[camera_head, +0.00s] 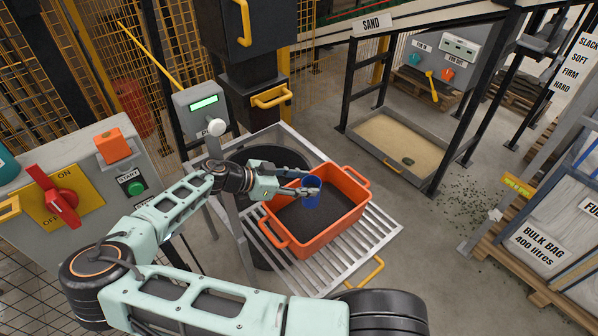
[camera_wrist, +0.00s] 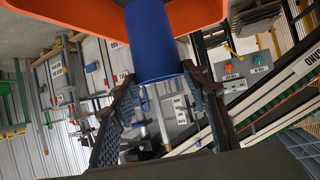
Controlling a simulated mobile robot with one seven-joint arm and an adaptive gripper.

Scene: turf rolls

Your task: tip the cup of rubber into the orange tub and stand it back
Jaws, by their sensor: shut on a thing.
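The orange tub (camera_head: 325,234) stands on a slatted metal rack in the head view, with dark granular rubber (camera_head: 322,212) across its floor. The blue cup (camera_head: 311,193) is over the tub, in the jaws of my gripper (camera_head: 308,188). In the wrist view the cup (camera_wrist: 153,40) sits between the fingers of my gripper (camera_wrist: 160,100), with the orange tub (camera_wrist: 245,14) beyond it. The gripper is shut on the cup. The inside of the cup is hidden, so I cannot tell whether it holds rubber.
A control box with a green display (camera_head: 203,104) stands on a post left of the tub. A slatted rack (camera_head: 372,236) surrounds the tub. A sand tray (camera_head: 398,143) lies at the back right. A panel with a red switch (camera_head: 60,200) is at the left.

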